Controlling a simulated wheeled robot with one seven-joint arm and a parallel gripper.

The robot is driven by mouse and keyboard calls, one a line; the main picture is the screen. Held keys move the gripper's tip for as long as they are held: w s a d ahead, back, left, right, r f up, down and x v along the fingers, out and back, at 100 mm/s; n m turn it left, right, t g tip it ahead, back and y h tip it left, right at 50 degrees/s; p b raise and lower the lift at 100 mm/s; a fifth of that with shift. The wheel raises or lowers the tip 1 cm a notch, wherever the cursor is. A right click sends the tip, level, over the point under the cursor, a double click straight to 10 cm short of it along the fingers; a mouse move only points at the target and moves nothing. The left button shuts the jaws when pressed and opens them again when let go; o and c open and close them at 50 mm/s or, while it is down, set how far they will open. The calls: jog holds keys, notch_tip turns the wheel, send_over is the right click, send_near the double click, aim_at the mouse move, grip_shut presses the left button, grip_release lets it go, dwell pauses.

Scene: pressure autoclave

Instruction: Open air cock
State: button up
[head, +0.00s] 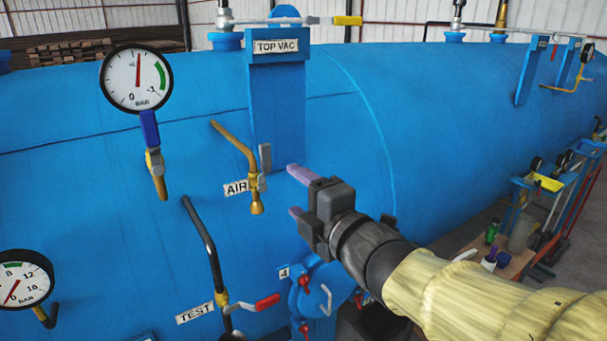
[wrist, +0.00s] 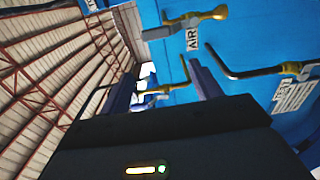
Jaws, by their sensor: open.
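The air cock (head: 254,182) is a brass valve on a bent brass pipe, beside the "AIR" label (head: 236,188) on the blue vessel. Its grey lever (head: 265,160) stands upright in the head view. The lever also shows in the wrist view (wrist: 156,33), near the top, beyond my fingers. My gripper (head: 298,193) is open and empty, with its purple fingers pointing left toward the air cock. The fingertips are to the right of the lever, apart from it. In the wrist view, the "AIR" label (wrist: 192,40) shows above the right finger.
Below is the test cock (head: 222,298) with a red handle (head: 267,302) and a black pipe. A pressure gauge (head: 137,77) hangs at upper left, another (head: 22,280) at lower left. The "TOP VAC" bracket (head: 277,95) rises behind the air cock. A blue flange (head: 318,290) sits below my gripper.

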jog(key=p, duration=0.1)
jog(key=s+d+p, duration=0.1)
jog(key=p, duration=0.1)
jog(key=shift+s+r, duration=0.1)
jog(key=shift+r, duration=0.1)
jog(key=shift+f, duration=0.1)
jog(key=d+f+m+g+h+b, duration=0.25)
jog(key=f+m, duration=0.25)
jog(key=f, duration=0.3)
jog(key=w+d+f+m+g+h+b, duration=0.1)
jog(key=d+f+m+h+b, duration=0.25)
jog(key=f, duration=0.45)
jog(key=d+f+m+g+h+b, duration=0.2)
jog(key=d+f+m+b, duration=0.15)
jog(key=f+m, duration=0.4)
jog(key=s+d+f+m+g+b, duration=0.2)
jog(key=s+f+m+g, duration=0.1)
jog(key=f, duration=0.5)
jog(key=s+d+f+m+g+h+b, duration=0.1)
jog(key=s+f+m+g, duration=0.3)
jog(key=f, duration=0.4)
jog(key=shift+s+d+f+m+h+b, duration=0.35)
jog(key=shift+s+d+m+b, duration=0.25)
jog(key=shift+s+m+b, duration=0.4)
